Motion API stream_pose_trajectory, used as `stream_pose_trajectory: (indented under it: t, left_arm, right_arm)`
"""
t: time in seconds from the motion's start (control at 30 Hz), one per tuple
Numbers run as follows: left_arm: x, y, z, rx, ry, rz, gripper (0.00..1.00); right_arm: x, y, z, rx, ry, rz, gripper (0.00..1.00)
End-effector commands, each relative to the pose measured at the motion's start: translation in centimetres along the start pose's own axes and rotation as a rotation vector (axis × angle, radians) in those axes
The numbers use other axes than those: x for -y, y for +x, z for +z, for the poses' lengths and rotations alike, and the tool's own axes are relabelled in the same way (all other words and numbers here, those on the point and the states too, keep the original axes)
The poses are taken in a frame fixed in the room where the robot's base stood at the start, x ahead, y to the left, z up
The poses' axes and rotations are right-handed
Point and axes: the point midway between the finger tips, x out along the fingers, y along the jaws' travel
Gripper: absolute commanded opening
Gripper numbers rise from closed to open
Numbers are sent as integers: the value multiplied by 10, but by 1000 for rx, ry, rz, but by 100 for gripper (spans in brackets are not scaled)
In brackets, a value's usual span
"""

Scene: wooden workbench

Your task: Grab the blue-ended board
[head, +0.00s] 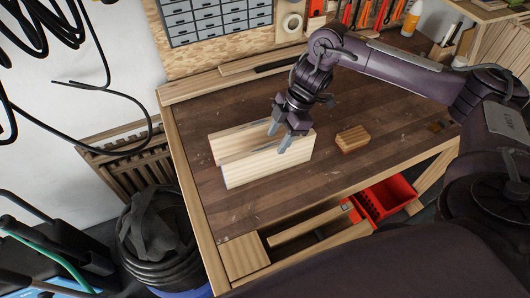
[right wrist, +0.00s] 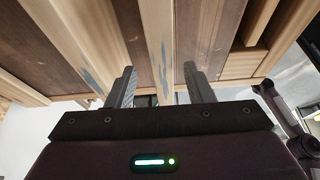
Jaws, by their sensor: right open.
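The blue-ended board (head: 262,166) is a pale board on the bench, with a thin blue edge at its left end. A second pale board (head: 232,143) lies just behind it, roughly parallel. In the right wrist view my right gripper (right wrist: 160,85) has one finger on each side of a pale board (right wrist: 153,35) with a blue-grey patch; contact cannot be told. Another pale board (right wrist: 85,35) with a similar patch is left of the fingers. My left gripper is not in view.
A small brown wooden block (head: 352,139) sits right of the boards on the workbench (head: 210,205). A red bin (head: 385,198) is below the bench's front edge. Drawers (head: 215,20) and hanging tools stand at the back. The bench front left is clear.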

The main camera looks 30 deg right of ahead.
Motion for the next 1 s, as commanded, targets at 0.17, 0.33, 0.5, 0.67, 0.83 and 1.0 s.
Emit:
stream_pose_trajectory:
  t: [0.17, 0.33, 0.5, 0.67, 0.83, 1.0]
  left_arm:
    - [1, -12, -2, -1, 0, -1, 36]
    - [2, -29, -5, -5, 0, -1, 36]
    - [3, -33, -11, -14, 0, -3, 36]
    - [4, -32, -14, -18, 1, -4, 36]
    - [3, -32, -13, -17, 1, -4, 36]
    - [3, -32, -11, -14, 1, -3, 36]
  right_arm:
    - [1, 18, -4, 0, 0, -3, 47]
    - [0, 41, -12, 0, -1, -5, 47]
    - [-1, 63, -11, 1, 1, 0, 47]
    - [-1, 68, -10, 1, 0, 1, 47]
    - [-1, 67, -10, 1, 0, 1, 39]
    - [-1, 67, -10, 1, 0, 1, 17]
